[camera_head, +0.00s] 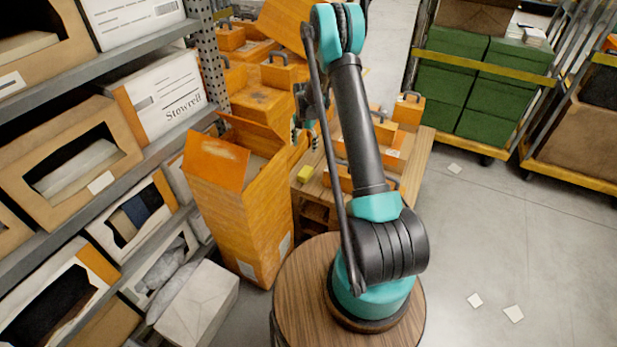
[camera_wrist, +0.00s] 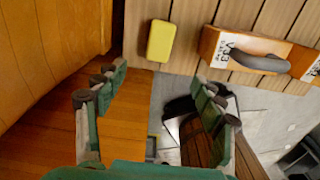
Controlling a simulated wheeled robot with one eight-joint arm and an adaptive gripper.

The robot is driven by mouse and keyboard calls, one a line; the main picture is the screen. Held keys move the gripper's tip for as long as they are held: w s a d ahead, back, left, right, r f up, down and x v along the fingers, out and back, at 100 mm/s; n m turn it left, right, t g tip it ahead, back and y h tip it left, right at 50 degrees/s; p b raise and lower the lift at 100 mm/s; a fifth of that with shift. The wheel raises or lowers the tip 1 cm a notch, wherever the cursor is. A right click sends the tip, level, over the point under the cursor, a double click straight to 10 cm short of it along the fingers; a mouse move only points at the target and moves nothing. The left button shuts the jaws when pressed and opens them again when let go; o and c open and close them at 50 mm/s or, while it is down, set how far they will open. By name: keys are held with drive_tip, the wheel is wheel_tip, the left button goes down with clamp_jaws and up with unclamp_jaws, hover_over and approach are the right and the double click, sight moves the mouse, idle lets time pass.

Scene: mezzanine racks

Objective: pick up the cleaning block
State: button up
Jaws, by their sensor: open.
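The cleaning block is a small yellow block (camera_wrist: 160,41) with rounded corners, lying on a slatted wooden surface (camera_wrist: 188,12) at the top of the wrist view. In the head view the yellow block (camera_head: 306,174) sits at the left edge of the pallet-like wooden top, beside the tall orange box. My gripper (camera_wrist: 160,85) is open, with its two fingers spread apart and nothing between them. The block is beyond the fingertips and not touching them.
An orange case with a dark handle (camera_wrist: 262,58) lies right of the block. A tall open orange box (camera_head: 238,200) stands close on the left, beside the shelf rack (camera_head: 150,155). Carts with green boxes (camera_head: 450,75) stand at the back right.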

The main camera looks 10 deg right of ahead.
approach(305, 171)
wheel_tip(305, 171, down, 5)
drive_tip(key=shift+s+f, duration=0.15)
drive_tip(key=shift+f, duration=2.65)
drive_tip(key=c, duration=1.3)
drive_tip(key=shift+r, duration=0.1)
wheel_tip(305, 171, up, 20)
drive_tip(key=shift+f, duration=0.1)
